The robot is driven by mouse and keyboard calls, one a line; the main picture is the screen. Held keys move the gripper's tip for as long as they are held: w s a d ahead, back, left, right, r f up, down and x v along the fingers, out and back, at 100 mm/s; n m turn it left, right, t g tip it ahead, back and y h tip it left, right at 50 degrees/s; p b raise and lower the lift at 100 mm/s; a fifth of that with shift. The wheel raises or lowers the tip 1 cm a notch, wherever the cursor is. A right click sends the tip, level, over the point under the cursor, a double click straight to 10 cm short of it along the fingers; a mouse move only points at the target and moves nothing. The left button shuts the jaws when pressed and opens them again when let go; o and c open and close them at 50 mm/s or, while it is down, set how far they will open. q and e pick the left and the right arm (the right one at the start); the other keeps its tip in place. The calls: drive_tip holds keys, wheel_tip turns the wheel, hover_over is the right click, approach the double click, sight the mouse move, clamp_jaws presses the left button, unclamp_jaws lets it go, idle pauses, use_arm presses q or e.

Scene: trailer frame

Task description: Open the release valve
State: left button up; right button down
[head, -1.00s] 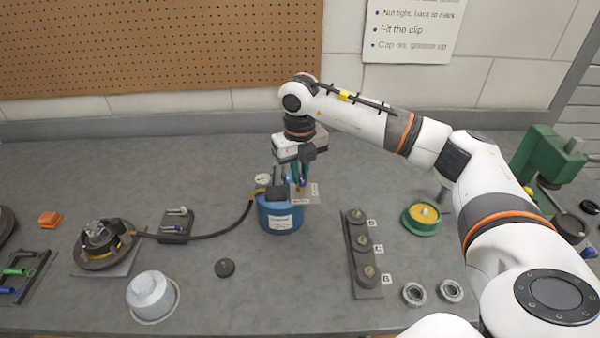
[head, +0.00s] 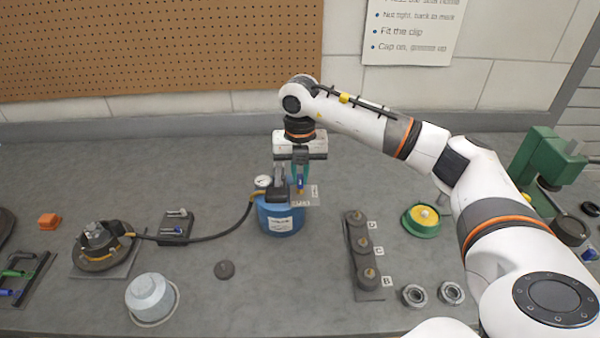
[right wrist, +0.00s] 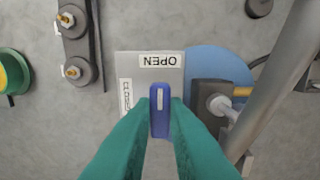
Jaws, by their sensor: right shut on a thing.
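The blue tank (head: 281,220) stands upright on the bench, with a grey valve plate (head: 307,197) at its top right. A small blue valve handle (right wrist: 160,112) sits over this plate. The right wrist view shows an "OPEN" label (right wrist: 161,60) straight ahead of the handle, in line with its length, and a second label at the left, hard to read. My right gripper (right wrist: 160,106) points down, its green fingers shut on the blue handle from both sides. The handle also shows in the head view (head: 300,184), partly hidden by the fingers. My left gripper is not in view.
A rack of knobs (head: 363,250) stands right, with a green-and-yellow round part (head: 422,219) beyond. A grey bucket-like part (head: 150,296) is front left. The bench behind the tank is clear.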

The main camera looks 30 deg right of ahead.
sight(300, 178)
drive_tip(key=shift+w+r, duration=0.1)
drive_tip(key=shift+r, duration=0.05)
drive_tip(key=c, duration=1.4)
unclamp_jaws()
drive_tip(key=shift+c, duration=0.2)
wheel_tip(300, 178, up, 12)
drive_tip(key=b, duration=0.1)
